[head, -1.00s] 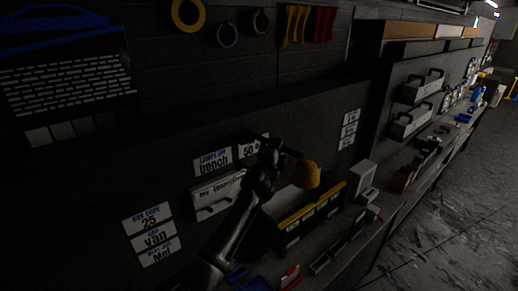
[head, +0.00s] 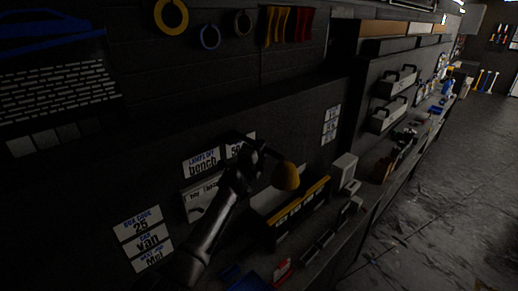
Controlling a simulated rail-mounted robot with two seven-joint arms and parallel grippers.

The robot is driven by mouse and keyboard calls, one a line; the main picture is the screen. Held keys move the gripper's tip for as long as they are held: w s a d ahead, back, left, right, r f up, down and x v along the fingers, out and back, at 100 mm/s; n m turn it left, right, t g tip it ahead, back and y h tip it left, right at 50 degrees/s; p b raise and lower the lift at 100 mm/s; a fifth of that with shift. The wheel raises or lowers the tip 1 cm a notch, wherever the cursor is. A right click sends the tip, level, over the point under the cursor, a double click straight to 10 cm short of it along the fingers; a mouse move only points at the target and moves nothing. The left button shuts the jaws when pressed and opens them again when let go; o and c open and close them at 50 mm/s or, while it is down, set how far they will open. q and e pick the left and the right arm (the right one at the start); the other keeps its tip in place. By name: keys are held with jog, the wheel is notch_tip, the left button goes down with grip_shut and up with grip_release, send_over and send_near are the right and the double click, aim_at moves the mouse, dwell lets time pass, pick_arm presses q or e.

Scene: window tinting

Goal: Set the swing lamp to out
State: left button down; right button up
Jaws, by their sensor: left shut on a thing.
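The swing lamp has a yellow shade (head: 285,176) at the end of a dark arm, in front of the dark wall panel. My left gripper (head: 256,160) is at the lamp's dark arm, just left of the shade, and is shut on the lamp. The fingertips are dark and hard to separate from the lamp arm. The lamp's wall mount is hidden or too dark to make out. My right gripper is not in view.
Below the shade stands a yellow-edged black box (head: 300,212) on the bench. A label reading "bench" (head: 202,163) is on the panel left of the gripper. A pale box (head: 345,170) stands to the right. Open floor (head: 450,190) lies at the right.

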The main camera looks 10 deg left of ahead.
pick_arm(q)
jog(key=c, duration=1)
grip_release()
jog(key=shift+s+a+r, duration=0.1)
jog(key=shift+a, duration=0.05)
jog(key=shift+p+v, duration=0.8)
jog(key=shift+v, duration=6.05)
